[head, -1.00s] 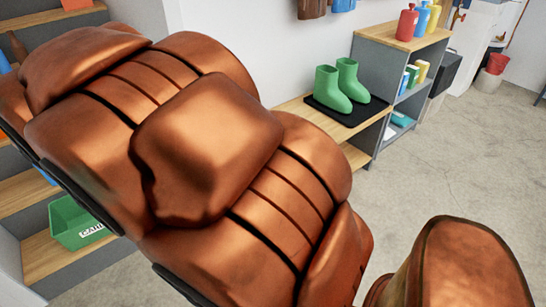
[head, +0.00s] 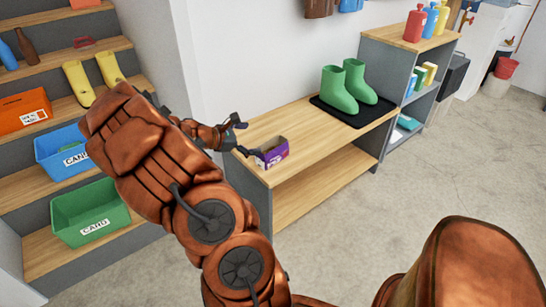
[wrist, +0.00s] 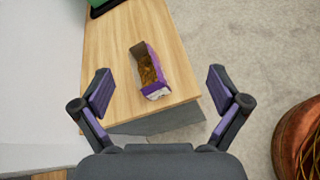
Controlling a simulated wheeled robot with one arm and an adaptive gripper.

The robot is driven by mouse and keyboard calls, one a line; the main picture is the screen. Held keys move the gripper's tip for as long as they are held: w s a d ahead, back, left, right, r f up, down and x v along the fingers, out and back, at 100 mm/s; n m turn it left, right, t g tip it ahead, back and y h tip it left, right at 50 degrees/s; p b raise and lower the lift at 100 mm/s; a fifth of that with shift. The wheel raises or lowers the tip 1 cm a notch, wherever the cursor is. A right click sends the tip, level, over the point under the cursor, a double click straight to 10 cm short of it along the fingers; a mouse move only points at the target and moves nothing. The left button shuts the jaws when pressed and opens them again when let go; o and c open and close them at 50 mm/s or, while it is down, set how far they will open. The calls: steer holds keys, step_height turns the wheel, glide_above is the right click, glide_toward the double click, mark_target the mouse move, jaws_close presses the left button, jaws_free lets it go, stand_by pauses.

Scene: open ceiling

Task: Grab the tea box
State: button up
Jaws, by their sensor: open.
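The tea box is a small purple open-topped box (head: 271,153) on the near left end of the wooden bench top. In the wrist view the tea box (wrist: 147,70) lies between and ahead of the fingers, with brown contents and a torn-looking white and purple near edge. My gripper (wrist: 160,92) is open and empty, its two purple-padded fingers wide apart. In the head view my gripper (head: 241,138) is just left of the tea box. I cannot tell whether a finger touches it there; in the wrist view they are apart.
Green boots (head: 346,88) stand on a black tray (head: 350,118) farther along the bench (head: 310,150). Stepped shelves at left hold a blue bin (head: 62,155), a green bin (head: 88,215) and yellow boots. A grey shelf with bottles stands beyond. The floor at right is clear.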

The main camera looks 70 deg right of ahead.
mark_target(273, 148)
steer(key=d+f+n, duration=0.2)
steer(key=d+f, duration=0.1)
steer(key=f, duration=0.1)
steer(key=w+d+f+n+t, duration=0.1)
steer(key=d+f+n, duration=0.1)
steer(key=d+f, duration=0.1)
steer(key=d+f+n+h+b, duration=0.1)
steer(key=d+f+n, duration=0.1)
steer(key=f, duration=0.3)
steer(key=shift+w+d+f, duration=0.1)
steer(key=shift+w+d, duration=0.05)
steer(key=shift+d, duration=0.25)
steer(key=shift+w+d+f, duration=0.1)
steer(key=shift+w+d, duration=0.05)
steer(key=shift+d, duration=0.25)
steer(key=shift+x, duration=1.1)
steer(key=shift+b+x, duration=0.4)
steer(key=shift+x, duration=2.4)
steer(key=shift+w+d+r, duration=0.1)
steer(key=shift+w+d, duration=0.05)
steer(key=shift+c, duration=0.2)
steer(key=c, duration=1.3)
